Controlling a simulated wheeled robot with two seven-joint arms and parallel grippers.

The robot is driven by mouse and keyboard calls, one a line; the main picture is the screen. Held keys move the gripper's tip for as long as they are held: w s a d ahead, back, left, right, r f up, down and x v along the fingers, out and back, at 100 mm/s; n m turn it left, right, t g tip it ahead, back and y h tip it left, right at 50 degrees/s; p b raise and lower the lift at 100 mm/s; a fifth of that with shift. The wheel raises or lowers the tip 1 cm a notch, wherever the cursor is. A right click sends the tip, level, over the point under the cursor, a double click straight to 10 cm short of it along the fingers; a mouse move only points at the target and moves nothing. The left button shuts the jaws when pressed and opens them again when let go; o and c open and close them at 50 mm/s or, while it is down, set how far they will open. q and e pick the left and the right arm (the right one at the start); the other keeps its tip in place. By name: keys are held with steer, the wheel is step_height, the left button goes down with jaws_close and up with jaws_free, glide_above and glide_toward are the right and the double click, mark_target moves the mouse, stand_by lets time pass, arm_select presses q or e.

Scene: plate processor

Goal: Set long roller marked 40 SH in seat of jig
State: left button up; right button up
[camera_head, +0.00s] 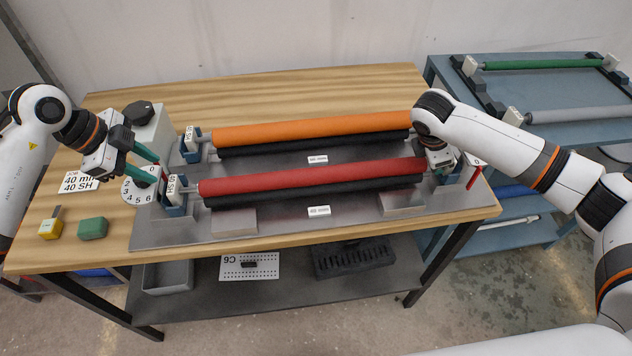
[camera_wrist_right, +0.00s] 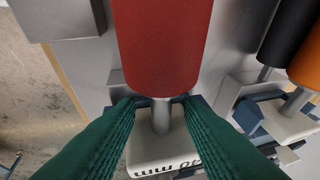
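The red roller (camera_head: 310,176) lies across the front of the grey jig plate (camera_head: 290,225), above a black roller (camera_head: 330,192). Its white left end block (camera_head: 173,187) reads SH, the number hard to read, and is at a blue seat (camera_head: 176,207). My left gripper (camera_head: 157,171) is just left of that block, its green fingers apart with no roller visibly held. My right gripper is at the red roller's right end. In the right wrist view its green fingers (camera_wrist_right: 158,103) flank the shaft and a white end block (camera_wrist_right: 165,152) marked 40 and mm; contact is unclear.
An orange roller (camera_head: 310,128) lies behind, over another black roller. A card (camera_head: 78,183) reads 40 mm 40 SH. Yellow (camera_head: 50,229) and green (camera_head: 92,229) blocks sit at front left. A second table holds a green roller (camera_head: 540,64) and a grey roller (camera_head: 580,114).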

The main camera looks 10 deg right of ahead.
steer(key=v, duration=1.1)
steer(key=shift+r, duration=0.25)
steer(key=shift+a, duration=0.1)
